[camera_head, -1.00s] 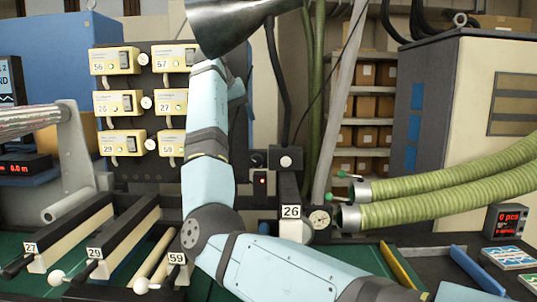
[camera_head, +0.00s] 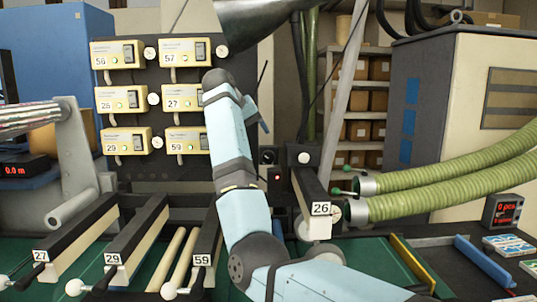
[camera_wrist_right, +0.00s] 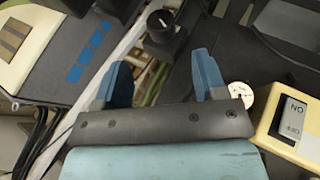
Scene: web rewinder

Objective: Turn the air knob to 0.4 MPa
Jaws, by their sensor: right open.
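A black knob (camera_head: 268,156) with a pale mark sits on a small block right of the switch panel. It also shows in the right wrist view (camera_wrist_right: 160,22), at the top, beyond the fingertips. Its setting is too small to read. My right arm rises in front of the panel. Its gripper (camera_head: 263,126) is mostly hidden behind the wrist, with a blue part just above the knob in the picture. In the wrist view my right gripper (camera_wrist_right: 160,72) is open and empty, its blue fingers apart from the knob. My left gripper is out of view.
A dark panel (camera_head: 137,80) carries several yellow switch boxes and small round dials. One dial (camera_wrist_right: 240,93) is close beside the right finger in the wrist view. A small red-lit box (camera_head: 277,178) is below the knob. Green hoses (camera_head: 450,180) lie at right.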

